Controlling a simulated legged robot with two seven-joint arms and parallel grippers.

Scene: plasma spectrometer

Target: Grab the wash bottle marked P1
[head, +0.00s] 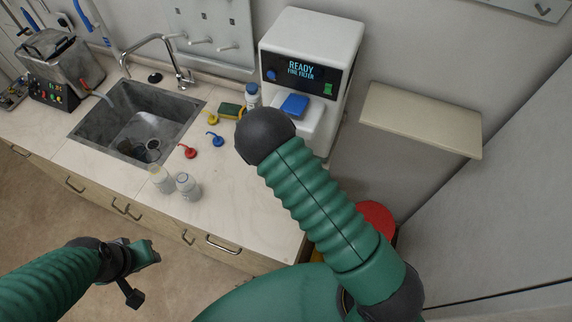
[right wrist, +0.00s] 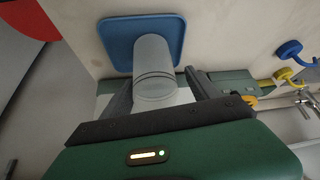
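In the right wrist view a clear, uncapped-looking cylindrical vessel (right wrist: 154,65) stands at a blue square pad (right wrist: 114,38). My right gripper (right wrist: 158,90) has a finger on each side of it with small gaps; no label is readable. In the head view this gripper is hidden behind my right arm. Two translucent bottles, one on the left (head: 160,178) and one on the right (head: 187,185), stand near the counter's front edge. My left gripper (head: 148,254) is empty, away from the counter.
Red (head: 189,151), blue (head: 216,139) and yellow (head: 212,118) spouted caps lie on the counter (head: 230,205). A sink (head: 95,115) with a tap (head: 165,50) is at left. The white instrument (head: 325,35), carrying a screen, stands behind my right arm.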

